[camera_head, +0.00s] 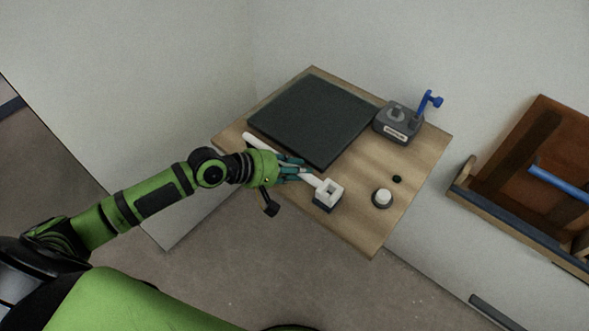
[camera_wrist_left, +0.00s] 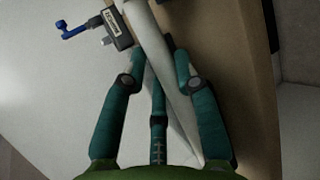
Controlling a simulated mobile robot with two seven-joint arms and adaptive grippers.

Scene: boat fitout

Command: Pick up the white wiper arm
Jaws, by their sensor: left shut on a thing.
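The white wiper arm (camera_head: 256,143) is a long pale rod near the left side of the wooden tabletop (camera_head: 349,229). It ends in a white square head with an opening, over a dark block (camera_head: 322,208). My left gripper (camera_head: 303,172), with teal fingers, is shut on the rod close to the square head and hides part of it. In the left wrist view, the white wiper arm (camera_wrist_left: 178,105) runs slantwise between the fingers of my left gripper (camera_wrist_left: 158,52). I cannot tell whether the rod is clear of the tabletop. My right gripper is not in view.
A dark flat panel (camera_head: 312,118) lies behind the wiper arm. A grey device (camera_head: 398,125) with a blue lever stands at the back right. A white knob on a grey base (camera_head: 381,198) and a small black disc (camera_head: 397,179) are at the right. Walls adjoin the tabletop.

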